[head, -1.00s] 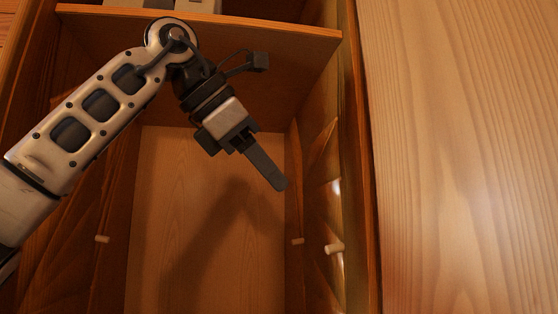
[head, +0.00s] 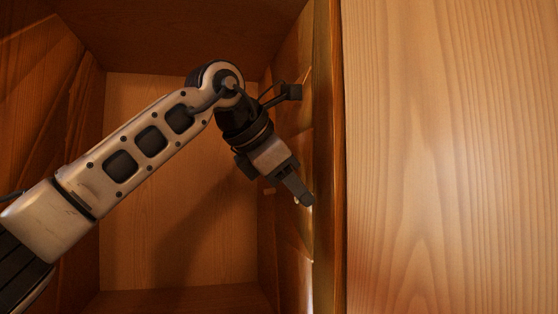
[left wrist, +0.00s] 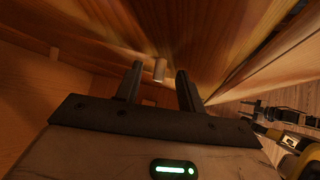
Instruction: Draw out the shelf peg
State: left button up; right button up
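The shelf peg (left wrist: 159,70) is a short, pale cylinder standing out from the cabinet's right inner wall (head: 294,140). In the left wrist view it shows between the two fingertips of my left gripper (left wrist: 158,76), with gaps on both sides. The fingers are apart, and I cannot see contact with the peg. In the head view my left gripper (head: 302,195) is at the right wall, and its fingers hide most of that peg.
The cabinet's back panel (head: 150,220) and left wall (head: 50,130) enclose an open space around my left arm. The cabinet's front edge (head: 328,200) runs close to the right of the gripper. A broad wooden panel (head: 450,150) lies beyond it.

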pick_arm(q)
jog(key=shift+w+d+f, duration=0.25)
jog(key=shift+f, duration=0.05)
grip_shut()
jog(key=shift+a, duration=0.15)
jog(key=shift+s+a+b, duration=0.25)
jog(key=shift+a, duration=0.3)
jog(key=shift+s+a+b, duration=0.2)
jog(key=shift+a+b, duration=0.05)
jog(key=shift+a, duration=0.3)
jog(key=shift+a, duration=0.1)
jog(key=shift+r, duration=0.15)
